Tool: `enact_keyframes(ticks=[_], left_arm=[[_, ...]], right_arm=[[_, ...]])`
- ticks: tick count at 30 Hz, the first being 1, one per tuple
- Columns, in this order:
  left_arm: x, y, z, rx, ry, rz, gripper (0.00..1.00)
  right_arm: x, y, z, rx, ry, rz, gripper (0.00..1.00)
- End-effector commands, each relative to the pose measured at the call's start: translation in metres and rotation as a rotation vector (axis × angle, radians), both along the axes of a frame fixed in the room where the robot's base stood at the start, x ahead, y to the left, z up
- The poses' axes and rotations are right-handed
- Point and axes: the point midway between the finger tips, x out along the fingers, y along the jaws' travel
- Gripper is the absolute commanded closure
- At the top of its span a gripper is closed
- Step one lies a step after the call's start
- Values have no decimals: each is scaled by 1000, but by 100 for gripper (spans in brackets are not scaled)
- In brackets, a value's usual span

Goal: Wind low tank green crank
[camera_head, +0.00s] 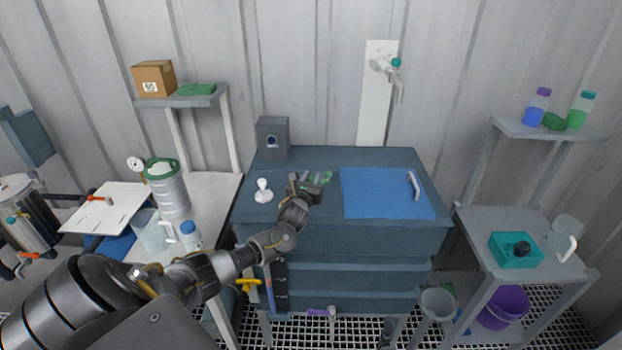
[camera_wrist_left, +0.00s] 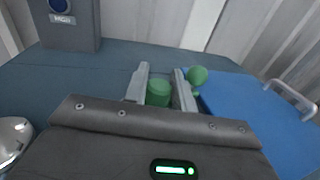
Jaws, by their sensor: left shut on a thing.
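The green crank (camera_head: 327,177) is on the dark blue-grey cabinet top, at the left edge of the blue lid, partly hidden by my left gripper (camera_head: 307,186). In the left wrist view, a green cylindrical part of the crank (camera_wrist_left: 158,93) sits between the two grey fingers, and a round green knob (camera_wrist_left: 197,75) shows just outside the right finger. My left gripper is shut on the green part. The crank's base is hidden behind the gripper body. My right gripper is not in view.
The blue lid (camera_head: 370,200) with a pale handle (camera_head: 414,185) lies right of the crank. A grey box (camera_head: 272,138) stands behind on the left, and a white knobbed piece (camera_head: 263,190) stands left of the gripper. A wall tap (camera_head: 388,66) is behind.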

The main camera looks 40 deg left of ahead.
Motion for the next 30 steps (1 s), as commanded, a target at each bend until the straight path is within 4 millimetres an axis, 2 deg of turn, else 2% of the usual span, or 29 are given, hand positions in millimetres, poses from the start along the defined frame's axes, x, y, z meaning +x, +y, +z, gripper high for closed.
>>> enact_keyframes(ticks=[8,17,23,30], left_arm=[[0,1,0,3,0,-19,100],[0,2,-2,7,2,-177,100],[0,2,-5,7,1,-347,100],[0,2,-8,7,-1,-545,100]], right_arm=[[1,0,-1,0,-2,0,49],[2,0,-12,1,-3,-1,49],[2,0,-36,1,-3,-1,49],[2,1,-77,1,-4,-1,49]])
